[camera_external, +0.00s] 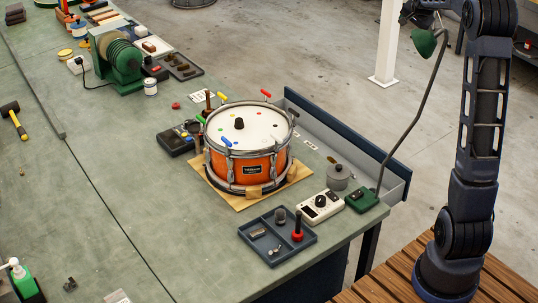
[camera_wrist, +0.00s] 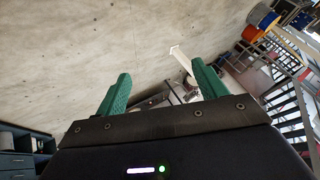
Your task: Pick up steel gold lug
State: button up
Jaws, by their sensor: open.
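My gripper (camera_wrist: 161,68) shows in the wrist view with its two green fingers apart and nothing between them. It points at concrete floor and distant furniture, away from the bench. In the external view my arm stands upright at the right and the gripper cannot be made out. A blue-grey parts tray (camera_external: 294,253) sits at the front corner of the bench. A small steel piece (camera_external: 257,233) lies in its left part, with another small metal piece (camera_external: 274,249) nearer the front. I cannot tell which part is the steel gold lug.
An orange drum (camera_external: 258,169) stands on a wooden board behind the tray. A red-handled tool (camera_external: 297,228) stands upright in the tray. A white device (camera_external: 321,208) and a green lamp base (camera_external: 362,201) stand to its right. The bench left of the tray is mostly clear.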

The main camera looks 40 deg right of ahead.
jog(key=w+f+m+g+y, duration=0.1)
jog(key=w+f+m+y, duration=0.15)
jog(key=f, duration=0.95)
jog(key=w+f+m+g+y, duration=0.1)
jog(key=w+f, duration=0.2)
jog(key=f, duration=1)
jog(key=g, duration=0.4)
send_near(332, 159)
jog(key=shift+y, duration=0.45)
jog(key=shift+w+d+f, duration=0.1)
jog(key=shift+d+f, duration=0.05)
jog(key=shift+f, duration=1.3)
jog(key=shift+s+d+f, duration=0.1)
jog(key=shift+d+f, duration=0.05)
jog(key=shift+f, duration=1.25)
jog(key=shift+w+d+f, duration=0.1)
jog(key=shift+d+f, duration=0.05)
jog(key=shift+f, duration=1.3)
jog(key=shift+c, duration=0.4)
jog(key=c, duration=1)
